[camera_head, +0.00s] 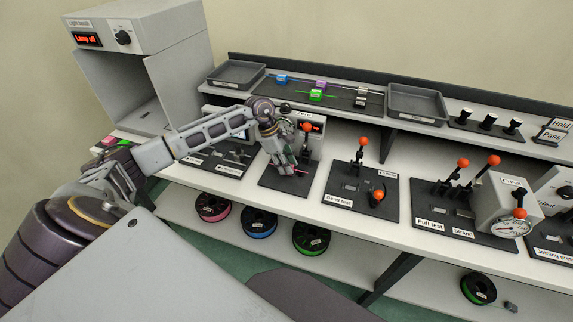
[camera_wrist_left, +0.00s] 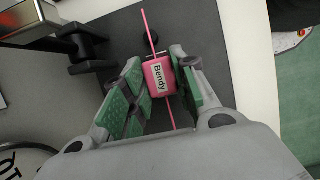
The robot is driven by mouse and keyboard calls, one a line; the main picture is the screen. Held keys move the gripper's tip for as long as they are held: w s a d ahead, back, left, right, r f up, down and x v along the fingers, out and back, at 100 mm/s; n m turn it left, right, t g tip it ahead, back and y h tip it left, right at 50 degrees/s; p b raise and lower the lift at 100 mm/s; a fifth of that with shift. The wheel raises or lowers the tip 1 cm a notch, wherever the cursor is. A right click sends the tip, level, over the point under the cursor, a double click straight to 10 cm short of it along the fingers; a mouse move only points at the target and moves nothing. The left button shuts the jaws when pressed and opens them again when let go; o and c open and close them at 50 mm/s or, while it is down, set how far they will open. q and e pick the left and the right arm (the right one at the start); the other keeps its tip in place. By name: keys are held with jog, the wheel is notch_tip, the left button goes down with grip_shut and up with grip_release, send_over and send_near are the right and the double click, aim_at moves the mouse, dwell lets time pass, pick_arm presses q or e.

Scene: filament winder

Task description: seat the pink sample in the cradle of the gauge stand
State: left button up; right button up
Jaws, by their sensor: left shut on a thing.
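The pink sample (camera_wrist_left: 159,76), a block labelled "Bendy" with a thin pink strand through it, is between the fingers of my left gripper (camera_wrist_left: 158,88). The gripper is shut on it. In the head view my left gripper (camera_head: 288,166) is low over the dark base plate (camera_head: 272,185) of the gauge stand (camera_head: 312,140). In the left wrist view the stand's black post and arm (camera_wrist_left: 84,50) are at upper left of the sample. The cradle is not clear; I cannot tell whether the sample touches it. My right gripper is not in view.
The bend test (camera_head: 345,205) and pull test (camera_head: 430,215) stations, with orange-knobbed levers, stand to the right. Behind are grey trays (camera_head: 417,103) and a rack (camera_head: 335,92) with several samples. A light booth (camera_head: 150,80) stands at left. Spools (camera_head: 259,222) lie on the lower shelf.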

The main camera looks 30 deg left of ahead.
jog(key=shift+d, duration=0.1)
pick_arm(q)
jog(key=o, duration=1.4)
